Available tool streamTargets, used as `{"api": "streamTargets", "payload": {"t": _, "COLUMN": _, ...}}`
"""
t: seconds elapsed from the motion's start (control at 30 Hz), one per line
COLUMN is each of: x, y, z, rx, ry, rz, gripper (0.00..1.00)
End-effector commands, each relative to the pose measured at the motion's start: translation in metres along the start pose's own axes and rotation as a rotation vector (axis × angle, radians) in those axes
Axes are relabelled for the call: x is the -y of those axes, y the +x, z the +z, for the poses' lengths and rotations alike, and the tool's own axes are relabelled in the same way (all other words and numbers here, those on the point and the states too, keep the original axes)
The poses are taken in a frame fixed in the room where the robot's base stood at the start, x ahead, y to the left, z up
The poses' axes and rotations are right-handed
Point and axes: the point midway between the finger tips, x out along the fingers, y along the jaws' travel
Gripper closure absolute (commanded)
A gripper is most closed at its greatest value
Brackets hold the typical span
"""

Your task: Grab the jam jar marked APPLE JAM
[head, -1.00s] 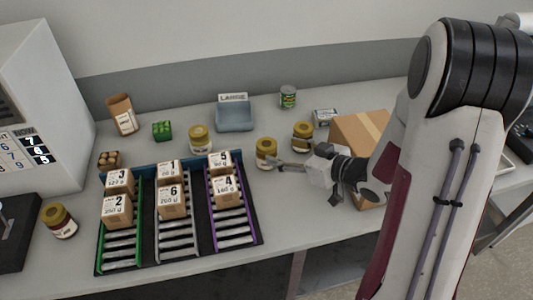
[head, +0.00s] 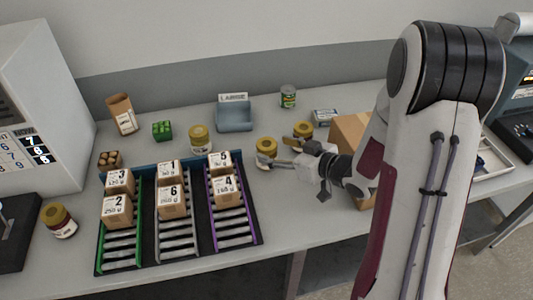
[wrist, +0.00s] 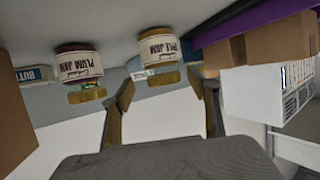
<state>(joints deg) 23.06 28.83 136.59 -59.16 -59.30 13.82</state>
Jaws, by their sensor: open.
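The jam jar with a gold lid and a label reading "...PLE JAM" (wrist: 162,50) appears upside down in the wrist view, between my open fingers and farther out. In the head view it matches the gold-lidded jar (head: 266,147) just left of my gripper (head: 277,150). The near finger partly overlaps its lower part; contact cannot be told. My gripper also shows in the wrist view (wrist: 168,98), open with nothing held. A jar labelled PLUM JAM (wrist: 78,66) stands beside it, and matches the jar behind my gripper (head: 303,129).
Other jars stand behind the rack (head: 199,138) and at the front left (head: 59,220). The rack (head: 253,240) with numbered boxes is left of my gripper. A cardboard box (head: 348,128) stands close on the right. A blue bin (head: 235,117) and a can (head: 288,97) are behind.

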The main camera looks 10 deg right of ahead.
Motion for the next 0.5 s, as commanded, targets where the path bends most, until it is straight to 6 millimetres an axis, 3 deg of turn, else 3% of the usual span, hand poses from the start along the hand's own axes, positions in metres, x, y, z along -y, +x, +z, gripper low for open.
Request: {"api": "streamTargets", "payload": {"t": 0.5, "x": 0.005, "y": 0.043, "z": -0.001, "rx": 0.0, "ry": 0.0, "rz": -0.001, "gripper": 0.4}}
